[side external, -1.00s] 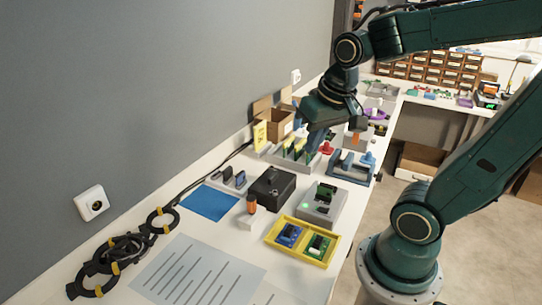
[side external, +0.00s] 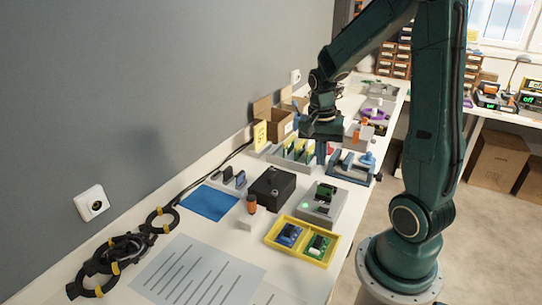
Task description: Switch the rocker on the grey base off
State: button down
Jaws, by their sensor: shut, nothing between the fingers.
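A grey base (side external: 317,213) stands near the middle of the bench, between the black box and the yellow tray. A dark green part (side external: 326,191), which looks like the rocker, sits on its top, and a small green light glows at its left. The tilt of the rocker is too small to tell. My gripper (side external: 321,161) points down farther back along the bench, beside the slotted grey rack. It is shut and empty, apart from the grey base.
The yellow tray (side external: 272,236) with two circuit boards lies in front of the base. A black box (side external: 272,187) is to its left. A blue-grey fixture (side external: 352,168) and a grey rack (side external: 285,156) with upright boards stand behind. Black cable coils (side external: 110,255) lie front left.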

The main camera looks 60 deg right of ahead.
aim_at(327, 209)
jog(key=shift+s+d+f+m+g, duration=0.2)
jog(key=shift+d+f+m, duration=0.35)
jog(key=shift+f, duration=0.2)
jog(key=shift+s+d+f+m+g, duration=0.2)
jog(key=shift+d+f+m, duration=0.25)
jog(key=shift+d+f, duration=0.25)
jog(key=shift+a+f, duration=0.1)
jog(key=shift+f, duration=0.05)
jog(key=shift+s+f, duration=0.3)
jog(key=shift+f, duration=1.95)
jog(key=shift+s+f, duration=0.25)
jog(key=shift+f, duration=2.05)
jog(key=shift+s+f, duration=0.3)
jog(key=shift+f, duration=1.95)
jog(key=shift+f, duration=0.1)
